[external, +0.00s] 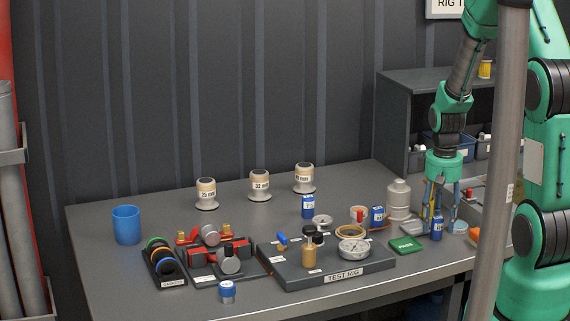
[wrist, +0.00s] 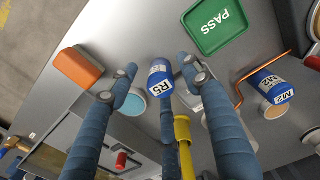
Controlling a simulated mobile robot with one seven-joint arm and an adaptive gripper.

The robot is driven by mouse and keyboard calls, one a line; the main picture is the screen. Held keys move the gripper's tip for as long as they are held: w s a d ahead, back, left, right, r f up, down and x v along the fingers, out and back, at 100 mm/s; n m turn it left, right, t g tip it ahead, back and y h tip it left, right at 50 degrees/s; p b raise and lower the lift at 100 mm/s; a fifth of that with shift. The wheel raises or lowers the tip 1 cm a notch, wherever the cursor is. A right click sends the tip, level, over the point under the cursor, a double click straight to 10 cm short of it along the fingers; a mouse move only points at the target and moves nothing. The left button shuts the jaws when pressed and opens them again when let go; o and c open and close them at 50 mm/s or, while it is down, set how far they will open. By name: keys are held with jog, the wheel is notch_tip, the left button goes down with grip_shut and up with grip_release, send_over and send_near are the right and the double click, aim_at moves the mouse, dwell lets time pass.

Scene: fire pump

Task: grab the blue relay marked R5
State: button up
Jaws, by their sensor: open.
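The blue relay marked R5 (wrist: 159,82) stands on the grey table with its white label facing my wrist camera. In the external view the relay (external: 437,229) is at the table's right part, just below my gripper (external: 438,210). Part of the relay's lower body is hidden.
A green PASS tray (wrist: 215,24), an orange block (wrist: 80,67) and a light-blue disc (wrist: 165,92) lie close by. A blue relay marked M2 (wrist: 270,87) stands to the right near a copper wire. The test rig (external: 325,268) is farther left. A grey shelf (external: 395,115) stands behind.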

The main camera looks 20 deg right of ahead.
aim_at(438, 218)
dwell(0.4)
grip_shut()
jog(key=shift+r, duration=0.15)
jog(key=shift+r, duration=0.55)
notch_tip(438, 218, up, 2)
jog(key=shift+r+p, duration=0.15)
jog(key=shift+p, duration=0.3)
jog(key=s+a+r+p, duration=0.1)
jog(key=s+a, duration=0.1)
jog(key=s, duration=1.3)
jog(key=shift+s+a+r, duration=0.2)
jog(key=shift+s+a, duration=0.1)
jog(key=shift+s, duration=0.1)
